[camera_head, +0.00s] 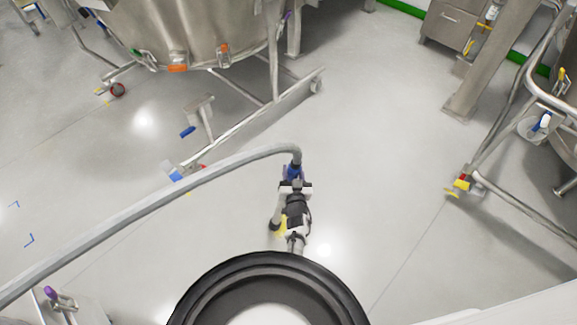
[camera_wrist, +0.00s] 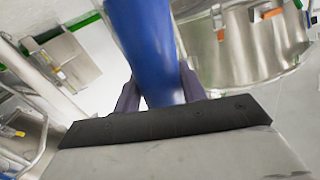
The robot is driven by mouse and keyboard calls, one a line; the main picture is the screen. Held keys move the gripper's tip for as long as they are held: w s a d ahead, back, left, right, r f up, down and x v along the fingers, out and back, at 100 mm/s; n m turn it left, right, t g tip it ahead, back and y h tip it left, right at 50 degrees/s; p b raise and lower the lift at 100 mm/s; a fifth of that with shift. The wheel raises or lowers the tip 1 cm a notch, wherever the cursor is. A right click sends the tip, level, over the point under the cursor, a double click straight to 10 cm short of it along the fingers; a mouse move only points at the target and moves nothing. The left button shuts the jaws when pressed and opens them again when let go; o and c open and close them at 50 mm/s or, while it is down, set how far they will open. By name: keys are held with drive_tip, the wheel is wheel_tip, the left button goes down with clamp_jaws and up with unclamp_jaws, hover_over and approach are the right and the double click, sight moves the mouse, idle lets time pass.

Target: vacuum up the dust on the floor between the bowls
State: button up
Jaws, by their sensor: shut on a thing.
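My gripper (camera_head: 294,183) is shut on the blue handle (camera_head: 293,171) of a vacuum hose, above the open floor. In the wrist view the blue handle (camera_wrist: 146,50) stands between the two dark fingers of my gripper (camera_wrist: 160,90). The grey hose (camera_head: 150,212) arches from the handle down to the left edge. One large steel bowl (camera_head: 185,30) on a wheeled frame stands at the upper left; it also shows in the wrist view (camera_wrist: 262,50). Another vessel's tubular frame is cut off at the right. I cannot make out dust on the pale floor (camera_head: 370,170). The nozzle is not clearly visible.
The bowl's low frame leg (camera_head: 250,122) runs diagonally above and left of my gripper. A steel tube frame (camera_head: 500,195) with a yellow-marked foot stands at the right. A steel cabinet (camera_head: 447,22) stands at the back. The floor between the frames is clear.

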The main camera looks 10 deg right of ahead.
drive_tip(key=shift+s+d, duration=0.4)
drive_tip(key=shift+s, duration=0.15)
drive_tip(key=s+d+p, duration=0.4)
drive_tip(key=s+d, duration=0.1)
drive_tip(key=s, duration=0.2)
idle(0.3)
drive_tip(key=shift+w, duration=0.1)
drive_tip(key=shift+w+d+b, duration=0.5)
drive_tip(key=shift+w+d, duration=0.4)
drive_tip(key=shift+d, duration=0.3)
drive_tip(key=shift+w+a, duration=0.1)
